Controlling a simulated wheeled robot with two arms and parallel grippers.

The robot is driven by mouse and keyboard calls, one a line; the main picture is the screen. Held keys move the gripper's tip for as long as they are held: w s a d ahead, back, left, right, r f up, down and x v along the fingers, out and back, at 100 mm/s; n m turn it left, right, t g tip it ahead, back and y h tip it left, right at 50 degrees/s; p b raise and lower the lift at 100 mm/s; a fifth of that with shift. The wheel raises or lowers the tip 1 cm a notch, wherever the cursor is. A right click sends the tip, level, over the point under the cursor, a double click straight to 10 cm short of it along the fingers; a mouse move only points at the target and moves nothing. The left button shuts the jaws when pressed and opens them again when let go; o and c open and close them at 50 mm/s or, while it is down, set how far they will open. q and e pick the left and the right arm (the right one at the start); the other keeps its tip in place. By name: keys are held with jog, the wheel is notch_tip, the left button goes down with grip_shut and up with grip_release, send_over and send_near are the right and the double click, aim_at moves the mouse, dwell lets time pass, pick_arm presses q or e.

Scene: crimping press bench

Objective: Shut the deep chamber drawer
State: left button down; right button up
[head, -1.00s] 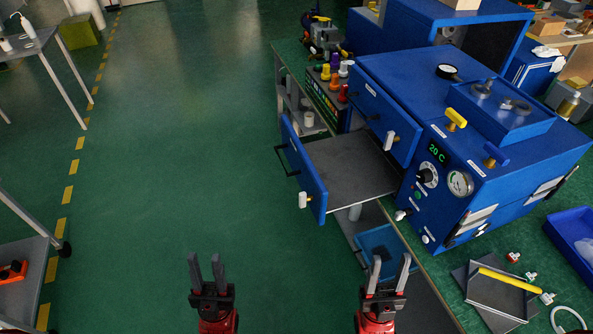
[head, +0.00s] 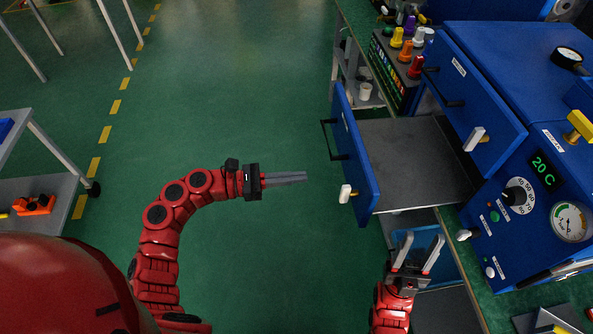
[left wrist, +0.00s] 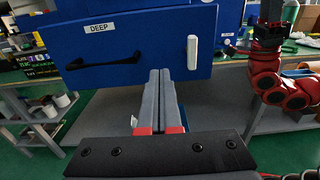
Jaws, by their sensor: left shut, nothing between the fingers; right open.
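The deep chamber drawer is pulled well out of the blue press; its blue front (head: 360,165) has a black handle and a white latch, and its grey floor (head: 415,160) lies bare. In the left wrist view the drawer front (left wrist: 150,65) fills the upper part, labelled DEEP. My left gripper (head: 305,177) is shut and empty, pointing at the drawer front from outside with a gap between. In the left wrist view its fingertips (left wrist: 160,72) appear at the panel's lower edge, right of the handle. My right gripper (head: 420,240) is open and empty, below the drawer.
Another blue front panel (head: 470,90) with a handle and white latch is beside the drawer on the press. The press (head: 530,205) carries a dial, a gauge and a 20 C display. A blue bin (head: 425,270) sits below. Green floor (head: 250,110) left of the drawer is clear.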

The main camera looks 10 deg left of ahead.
aim_at(352, 171)
pick_arm(q)
jog(key=p+x, duration=0.3)
jog(key=x, duration=0.6)
jog(key=shift+w+d+r, duration=0.1)
jog(key=shift+w+d, duration=0.05)
jog(key=shift+d, duration=0.2)
jog(key=shift+w+d, duration=0.15)
jog(key=shift+d, duration=0.35)
jog(key=shift+f, duration=0.25)
